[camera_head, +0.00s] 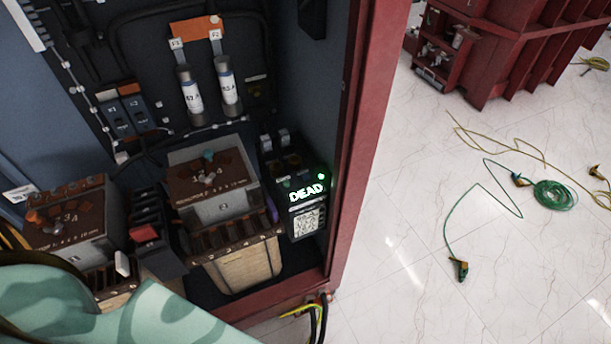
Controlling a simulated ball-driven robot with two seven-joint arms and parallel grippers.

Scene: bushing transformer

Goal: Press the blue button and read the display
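A black box with a lit display (307,192) stands at the right inside the open cabinet. The display reads DEAD in glowing green letters. A small green light (321,176) glows above the word. A white label with a printed pattern is on the box's front below it. I cannot make out a blue button clearly on this box. Neither of my grippers is in view.
Left of the display box is a transformer block (211,181) with terminals; another block (70,218) stands further left. Two fuses (190,95) hang on the back panel. The red cabinet frame (362,150) bounds the right side. Cables (555,195) lie on the pale floor.

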